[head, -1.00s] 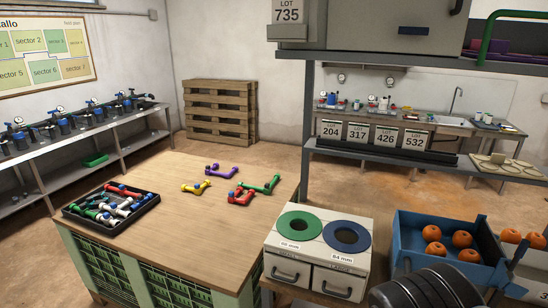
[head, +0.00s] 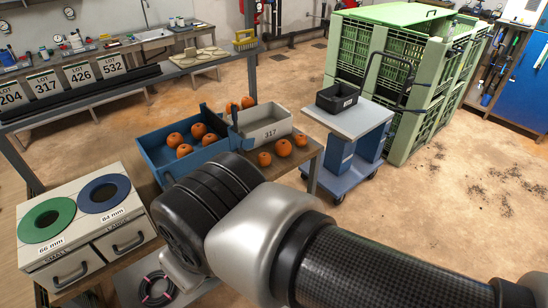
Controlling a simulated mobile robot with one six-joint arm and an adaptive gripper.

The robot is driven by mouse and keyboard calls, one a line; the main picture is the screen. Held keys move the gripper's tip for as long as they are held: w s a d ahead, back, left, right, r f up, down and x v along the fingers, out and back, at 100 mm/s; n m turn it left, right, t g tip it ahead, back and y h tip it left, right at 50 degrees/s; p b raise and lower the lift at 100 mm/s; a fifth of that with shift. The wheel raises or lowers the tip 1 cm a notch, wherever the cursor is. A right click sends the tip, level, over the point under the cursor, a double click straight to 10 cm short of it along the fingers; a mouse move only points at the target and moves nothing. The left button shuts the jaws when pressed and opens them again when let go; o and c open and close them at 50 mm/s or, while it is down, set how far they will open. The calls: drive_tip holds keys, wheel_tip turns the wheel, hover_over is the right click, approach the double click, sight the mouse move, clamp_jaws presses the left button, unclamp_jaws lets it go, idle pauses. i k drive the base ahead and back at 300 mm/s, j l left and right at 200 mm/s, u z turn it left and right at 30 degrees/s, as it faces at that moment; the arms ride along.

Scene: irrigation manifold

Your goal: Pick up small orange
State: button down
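Several oranges show in the head view. Three lie loose on the wooden bench in front of the grey bin: a smaller one (head: 265,159), a larger one (head: 284,147) and another smaller one (head: 300,140). Several more, including one orange (head: 183,151), lie in the blue crate (head: 163,171). Two others, one of them an orange (head: 247,102), show behind the grey bin. My arm crosses the lower part of the picture and hides part of the bench. My gripper is out of view.
A white box at left has a green ring (head: 45,221) marked 66 mm and a blue ring (head: 104,193) marked 84 mm. A blue cart (head: 350,118) carries a black bin (head: 337,97). Open floor lies at right.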

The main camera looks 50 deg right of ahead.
sight(265, 159)
drive_tip(key=k+z, duration=0.1)
drive_tip(key=z, duration=1.35)
drive_tip(key=i+j, duration=0.1)
drive_tip(key=i, duration=0.95)
drive_tip(key=i+z, duration=0.1)
drive_tip(key=z, duration=0.3)
drive_tip(key=i+j+z, duration=0.1)
drive_tip(key=z, duration=0.35)
drive_tip(key=i+j+z, duration=0.1)
drive_tip(key=z, duration=0.3)
